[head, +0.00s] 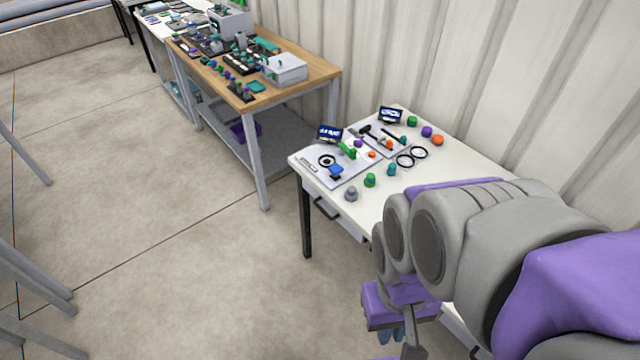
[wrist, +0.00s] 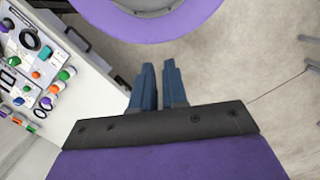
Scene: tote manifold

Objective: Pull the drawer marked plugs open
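The white table has a drawer (head: 340,215) with a dark bar handle (head: 326,208) under its left end. It looks closed, and I cannot read any marking on it. In the wrist view a dark handle (wrist: 78,40) shows on the table's front side at the upper left. Most of the front is hidden behind my arm in the head view, so I cannot tell which drawer is marked plugs. My gripper (wrist: 160,66) has two blue fingers with a narrow gap between them. It is empty, in front of the table and apart from the handles.
The white tabletop (head: 460,160) carries boards, small screens and several coloured knobs. A wooden workbench (head: 315,72) with parts stands further back on the left. A corrugated wall is behind the table. The floor (head: 170,260) left of the table is clear.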

